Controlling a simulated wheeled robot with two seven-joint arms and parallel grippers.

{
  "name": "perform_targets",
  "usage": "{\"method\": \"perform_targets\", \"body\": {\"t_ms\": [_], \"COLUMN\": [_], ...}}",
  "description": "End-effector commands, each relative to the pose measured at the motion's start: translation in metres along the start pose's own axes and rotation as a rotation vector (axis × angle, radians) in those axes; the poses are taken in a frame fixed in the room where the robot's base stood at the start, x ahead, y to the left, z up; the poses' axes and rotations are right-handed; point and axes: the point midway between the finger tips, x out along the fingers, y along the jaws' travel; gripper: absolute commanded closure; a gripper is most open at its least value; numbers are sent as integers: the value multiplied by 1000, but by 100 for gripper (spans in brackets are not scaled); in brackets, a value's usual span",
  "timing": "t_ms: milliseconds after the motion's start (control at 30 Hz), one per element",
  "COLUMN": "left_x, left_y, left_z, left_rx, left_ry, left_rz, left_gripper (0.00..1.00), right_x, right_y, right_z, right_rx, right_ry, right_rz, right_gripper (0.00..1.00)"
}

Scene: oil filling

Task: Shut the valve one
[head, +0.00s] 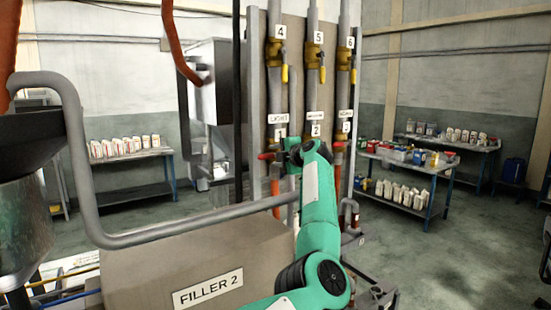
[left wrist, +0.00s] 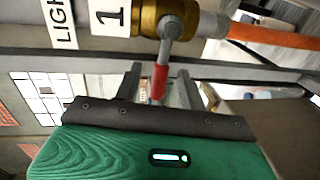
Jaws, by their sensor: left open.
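Valve one shows in the left wrist view as a brass body (left wrist: 147,17) beside the label "1" (left wrist: 109,18). Its grey lever with a red grip (left wrist: 160,82) hangs down the picture from the body. My left gripper (left wrist: 158,72) is open, with one finger on each side of the red grip; I cannot tell whether either finger touches it. In the head view the label "1" (head: 281,132) is on the left pipe, and the red handle end (head: 266,156) sticks out left of my left gripper (head: 284,152). My green arm hides much of the valve there. My right gripper is not in view.
Valves four (head: 274,52), five (head: 313,55) and six (head: 343,58) sit above, with yellow handles. Labels "2" (head: 316,130) and "3" (head: 346,127) mark neighbouring pipes close by. A grey bent pipe (head: 190,225) and the FILLER 2 box (head: 150,275) are at the left front.

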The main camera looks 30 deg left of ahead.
Motion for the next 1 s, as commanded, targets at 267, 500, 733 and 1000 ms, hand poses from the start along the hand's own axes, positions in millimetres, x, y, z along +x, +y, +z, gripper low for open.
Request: {"method": "perform_targets", "body": {"t_ms": [267,500,733,1000], "left_x": [-56,-104,-125,-127], "left_y": [-7,-5,-1,0], "left_z": [2,1,0,0], "left_rx": [-3,-1,-1,0], "left_ry": [-5,-4,-2,-1], "left_rz": [0,0,0,0], "left_gripper": [59,59,59,59], "right_x": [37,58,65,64], "right_y": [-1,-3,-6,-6], "right_z": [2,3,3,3], "right_rx": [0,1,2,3], "right_ry": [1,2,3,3], "right_rz": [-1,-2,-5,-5], "right_gripper": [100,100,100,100]}}
